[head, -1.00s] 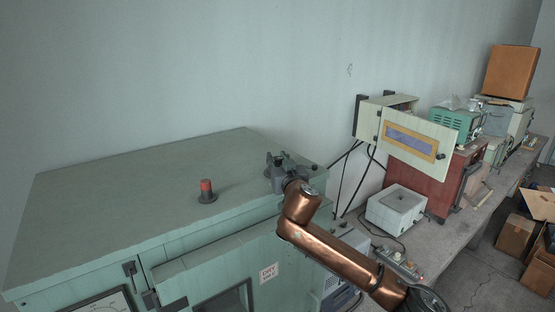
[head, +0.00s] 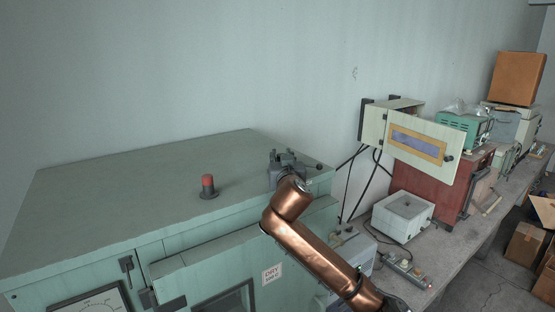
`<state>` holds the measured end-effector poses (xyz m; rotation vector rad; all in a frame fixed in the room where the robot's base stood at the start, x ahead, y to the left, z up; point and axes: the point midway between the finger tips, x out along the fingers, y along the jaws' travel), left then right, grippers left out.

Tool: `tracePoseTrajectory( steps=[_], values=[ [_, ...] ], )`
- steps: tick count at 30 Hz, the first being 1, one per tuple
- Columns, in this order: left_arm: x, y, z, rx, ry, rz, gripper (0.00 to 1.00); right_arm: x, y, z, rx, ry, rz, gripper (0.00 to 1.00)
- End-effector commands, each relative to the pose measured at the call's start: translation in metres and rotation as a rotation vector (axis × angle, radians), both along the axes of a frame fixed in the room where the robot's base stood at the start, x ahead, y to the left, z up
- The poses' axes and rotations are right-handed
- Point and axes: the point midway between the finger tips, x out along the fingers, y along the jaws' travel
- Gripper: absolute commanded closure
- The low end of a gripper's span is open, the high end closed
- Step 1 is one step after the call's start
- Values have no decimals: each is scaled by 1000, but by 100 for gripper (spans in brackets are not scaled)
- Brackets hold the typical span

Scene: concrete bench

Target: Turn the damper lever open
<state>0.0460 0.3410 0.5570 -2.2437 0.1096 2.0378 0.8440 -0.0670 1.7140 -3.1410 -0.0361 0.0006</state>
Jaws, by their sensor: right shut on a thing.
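My right gripper (head: 284,160) is at the back right of the top of a pale green cabinet (head: 130,195). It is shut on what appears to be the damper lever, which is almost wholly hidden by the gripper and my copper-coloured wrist. The lever's angle cannot be told. A short dark post with a red cap (head: 208,187) stands upright on the cabinet top, left of the gripper and apart from it. My left gripper is not in view.
A small dark knob (head: 319,167) sits just right of the gripper. A grey-white box (head: 403,216), a power strip (head: 407,268) and a red cabinet (head: 430,182) stand on the bench to the right. The cabinet's left top is clear.

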Motion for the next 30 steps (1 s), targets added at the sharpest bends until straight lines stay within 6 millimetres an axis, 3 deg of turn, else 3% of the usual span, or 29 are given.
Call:
tracePoseTrajectory(
  steps=[3, 4, 11, 23, 30],
  values=[
    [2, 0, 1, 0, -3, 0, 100, -1, 0, 5, 1, -7, 1, 100],
    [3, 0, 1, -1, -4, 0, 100, -1, 0, 5, 1, -7, 1, 75],
    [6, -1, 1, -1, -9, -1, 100, 0, 0, 2, 1, -3, 1, 59],
    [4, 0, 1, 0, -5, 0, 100, -6, 0, -1, 0, 1, 1, 58],
    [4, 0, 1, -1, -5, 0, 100, -44, 1, 0, 1, -1, 5, 58]
  ],
)
